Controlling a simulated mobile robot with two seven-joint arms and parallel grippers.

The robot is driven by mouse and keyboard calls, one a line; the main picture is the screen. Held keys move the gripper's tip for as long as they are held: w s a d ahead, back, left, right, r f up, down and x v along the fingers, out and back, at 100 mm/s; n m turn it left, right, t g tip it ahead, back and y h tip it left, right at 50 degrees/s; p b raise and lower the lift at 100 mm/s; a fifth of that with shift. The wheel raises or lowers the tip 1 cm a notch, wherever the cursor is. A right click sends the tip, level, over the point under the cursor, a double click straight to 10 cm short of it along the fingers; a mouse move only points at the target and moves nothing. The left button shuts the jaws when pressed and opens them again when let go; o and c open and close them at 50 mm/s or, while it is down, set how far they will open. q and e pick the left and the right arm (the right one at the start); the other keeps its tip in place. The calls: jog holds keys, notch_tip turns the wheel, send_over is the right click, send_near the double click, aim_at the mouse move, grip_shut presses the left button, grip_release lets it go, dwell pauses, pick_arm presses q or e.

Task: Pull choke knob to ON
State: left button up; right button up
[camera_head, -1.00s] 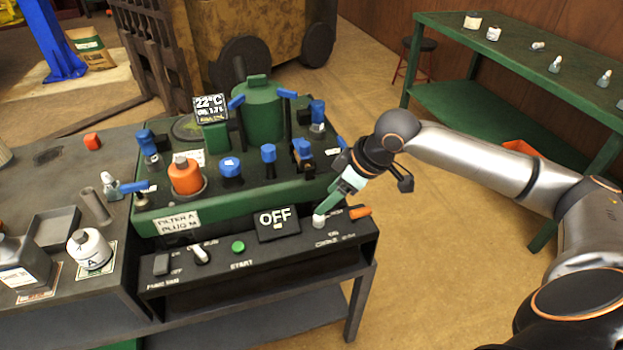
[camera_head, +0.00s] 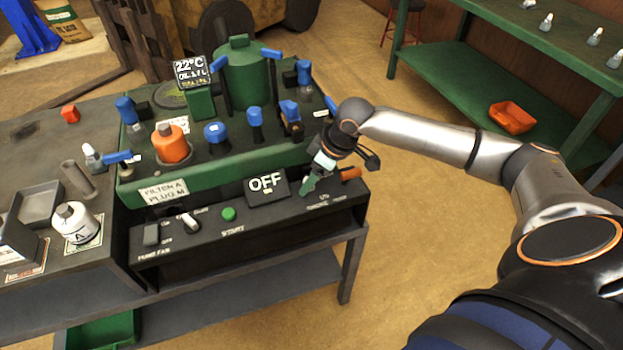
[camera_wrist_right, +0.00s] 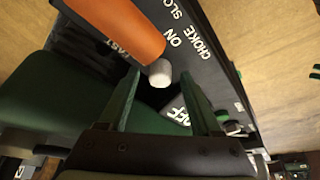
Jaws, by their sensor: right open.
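The choke knob is a small pale cylinder (camera_wrist_right: 160,73) in the right wrist view, near the panel's "CHOKE" and "ON" lettering. It lies in the gap between the tips of my right gripper's two green fingers (camera_wrist_right: 160,84), which are open. I cannot tell whether either finger touches it. In the head view my right gripper (camera_head: 308,184) points down at the right end of the dark control panel (camera_head: 227,238) and hides the knob. My left gripper is not in view.
An orange lever (camera_wrist_right: 118,27) sits close beside the knob and also shows in the head view (camera_head: 350,174). A display reading "OFF" (camera_head: 266,183) stands just left of the gripper. A green machine body (camera_head: 215,172) with blue-capped parts is behind the panel.

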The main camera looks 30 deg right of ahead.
jog(key=shift+f, duration=0.1)
jog(key=shift+c, duration=0.2)
grip_shut()
dwell(0.4)
dwell(0.8)
